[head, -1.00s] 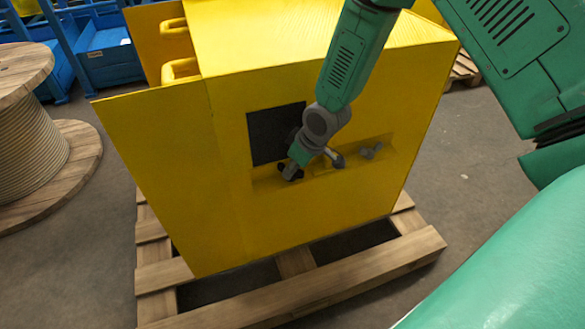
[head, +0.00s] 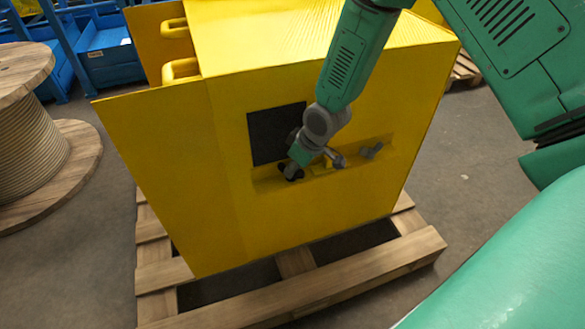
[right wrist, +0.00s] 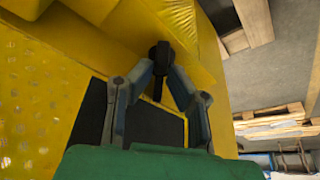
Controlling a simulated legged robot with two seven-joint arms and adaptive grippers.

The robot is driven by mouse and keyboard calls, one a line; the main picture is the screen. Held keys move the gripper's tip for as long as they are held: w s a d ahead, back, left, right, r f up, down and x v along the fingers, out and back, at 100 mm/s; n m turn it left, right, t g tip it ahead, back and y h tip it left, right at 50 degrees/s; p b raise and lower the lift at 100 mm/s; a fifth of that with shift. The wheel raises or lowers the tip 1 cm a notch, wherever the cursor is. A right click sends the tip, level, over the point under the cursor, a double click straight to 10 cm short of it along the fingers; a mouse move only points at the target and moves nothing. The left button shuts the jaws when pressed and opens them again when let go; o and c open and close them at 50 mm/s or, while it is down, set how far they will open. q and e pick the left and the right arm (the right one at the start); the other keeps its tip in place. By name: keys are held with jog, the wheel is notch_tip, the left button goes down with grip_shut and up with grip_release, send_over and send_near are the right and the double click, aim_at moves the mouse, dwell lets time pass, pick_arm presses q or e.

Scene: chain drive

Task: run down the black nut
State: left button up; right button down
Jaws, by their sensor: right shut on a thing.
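The black nut (right wrist: 161,52) shows in the right wrist view as a dark rounded head, with a dark shaft below it, between the fingers of my right gripper (right wrist: 160,75). In the head view my right gripper (head: 291,170) is at the recessed ledge of the yellow housing (head: 225,130), low beside the black square panel (head: 267,135). It is shut on the black nut, whose dark lobes (head: 298,174) show partly around the fingertips. The nut's thread is hidden. My left gripper is not in view.
The housing stands on a wooden pallet (head: 300,290). A wooden cable reel (head: 30,125) and blue bins (head: 108,60) are at the left. Grey floor is clear at the right.

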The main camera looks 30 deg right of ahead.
dwell(0.5)
jog(key=c, duration=1.5)
grip_release()
jog(key=shift+c, duration=0.2)
jog(key=v, duration=1.1)
jog(key=shift+s+r, duration=0.25)
jog(key=shift+r, duration=0.1)
jog(key=shift+d, duration=0.1)
jog(key=shift+c, duration=0.3)
